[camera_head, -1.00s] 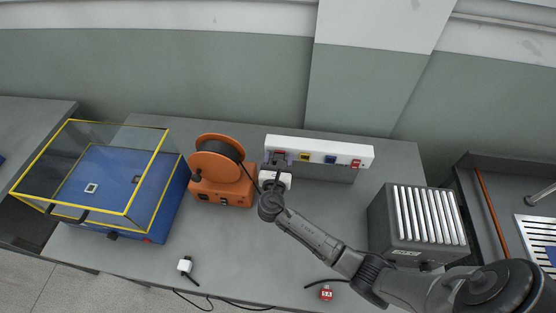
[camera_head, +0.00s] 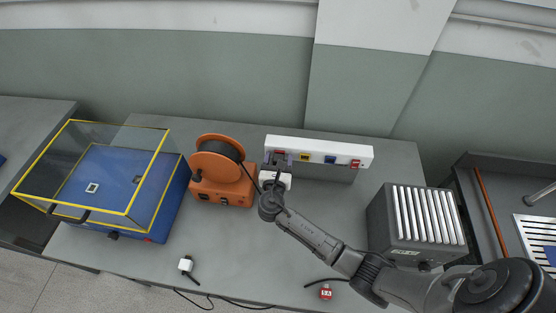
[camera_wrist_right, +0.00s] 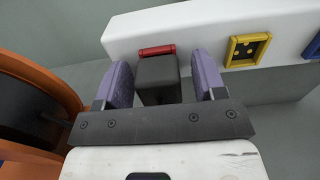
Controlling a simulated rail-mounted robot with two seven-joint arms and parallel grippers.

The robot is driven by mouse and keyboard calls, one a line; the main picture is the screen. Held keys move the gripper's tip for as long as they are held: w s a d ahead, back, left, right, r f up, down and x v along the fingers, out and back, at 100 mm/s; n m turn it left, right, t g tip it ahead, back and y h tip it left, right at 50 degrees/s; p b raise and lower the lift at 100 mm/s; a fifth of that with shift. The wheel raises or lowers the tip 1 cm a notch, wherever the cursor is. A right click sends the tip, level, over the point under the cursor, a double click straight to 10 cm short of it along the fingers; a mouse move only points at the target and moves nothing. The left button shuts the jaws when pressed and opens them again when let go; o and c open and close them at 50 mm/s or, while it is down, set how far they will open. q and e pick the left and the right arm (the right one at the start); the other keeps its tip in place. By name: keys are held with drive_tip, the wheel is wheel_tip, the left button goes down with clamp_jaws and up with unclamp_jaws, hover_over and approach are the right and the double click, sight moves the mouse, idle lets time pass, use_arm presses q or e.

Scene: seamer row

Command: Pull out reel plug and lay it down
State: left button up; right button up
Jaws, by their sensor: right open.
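The reel plug is a dark grey block (camera_wrist_right: 158,80) in the red-framed socket at the left end of the white socket strip (camera_head: 320,147). My right gripper (camera_wrist_right: 165,76) is open, with one purple finger on each side of the plug. Narrow gaps show between fingers and plug in the right wrist view. In the head view the right gripper (camera_head: 278,162) largely hides the plug. The orange cable reel (camera_head: 222,187) stands just left of it, and a black cord runs from it towards the gripper. My left gripper is not in view.
Yellow, blue and red sockets continue along the strip. A blue machine with a yellow-edged clear cover (camera_head: 160,222) stands left, a ribbed grey box (camera_head: 420,218) right. A white plug (camera_head: 185,264) and a red plug (camera_head: 326,293) lie near the front edge. The table's middle front is clear.

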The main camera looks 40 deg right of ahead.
idle(0.4)
idle(0.3)
drive_tip(key=shift+p, duration=0.3)
clamp_jaws()
drive_tip(key=shift+s+a+r, duration=0.1)
drive_tip(key=shift+s+a, duration=0.05)
drive_tip(key=shift+a, duration=0.05)
drive_tip(key=shift+s+a+p, duration=0.35)
drive_tip(key=shift+a+p, duration=0.05)
drive_tip(key=p+v, duration=0.2)
drive_tip(key=v, duration=0.2)
drive_tip(key=shift+s+a, duration=0.1)
drive_tip(key=shift+s, duration=0.05)
idle(0.6)
